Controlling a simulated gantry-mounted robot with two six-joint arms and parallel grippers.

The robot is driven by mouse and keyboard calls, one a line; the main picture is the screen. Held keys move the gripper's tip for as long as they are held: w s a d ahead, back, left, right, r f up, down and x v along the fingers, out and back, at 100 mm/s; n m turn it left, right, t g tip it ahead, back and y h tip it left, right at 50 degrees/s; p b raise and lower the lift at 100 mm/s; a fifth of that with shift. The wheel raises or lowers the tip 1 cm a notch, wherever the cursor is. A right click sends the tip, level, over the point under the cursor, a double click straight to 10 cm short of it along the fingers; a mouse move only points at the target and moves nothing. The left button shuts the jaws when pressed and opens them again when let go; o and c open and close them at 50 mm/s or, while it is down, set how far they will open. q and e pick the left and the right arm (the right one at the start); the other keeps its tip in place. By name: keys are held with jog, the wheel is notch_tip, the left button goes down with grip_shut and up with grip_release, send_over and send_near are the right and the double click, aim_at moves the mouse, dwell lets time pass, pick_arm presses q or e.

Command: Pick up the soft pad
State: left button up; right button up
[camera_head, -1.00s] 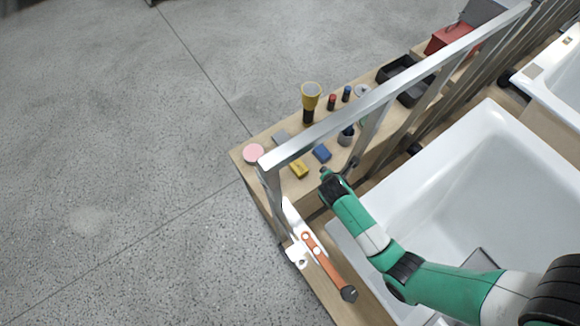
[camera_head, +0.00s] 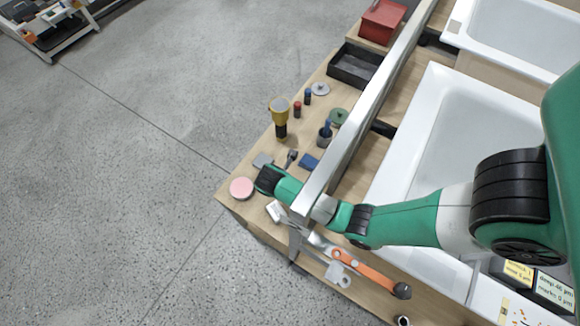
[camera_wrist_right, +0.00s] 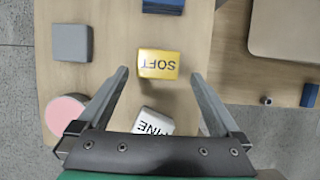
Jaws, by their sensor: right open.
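The soft pad is a yellow block marked SOFT (camera_wrist_right: 158,64), lying on the wooden bench in the right wrist view. My right gripper (camera_wrist_right: 159,76) is open, with its two fingers pointing toward the pad, one on each side of it in the picture. I cannot tell the height left between the fingertips and the bench. A white block whose visible letters read INE (camera_wrist_right: 154,122) lies nearer the gripper's palm. In the head view the right gripper (camera_head: 268,180) is over the bench's near end, and the soft pad is hidden there. My left gripper is not in view.
A yellow torch-like object (camera_head: 279,116) stands farther back. A metal rail (camera_head: 350,130) runs beside the bench, next to white tubs (camera_head: 415,140).

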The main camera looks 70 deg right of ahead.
jog(key=shift+d+f, duration=0.2)
jog(key=shift+f, duration=0.45)
jog(key=b+x, duration=0.2)
jog(key=x, duration=0.3)
jog(key=shift+b, duration=0.35)
jog(key=c, duration=1.2)
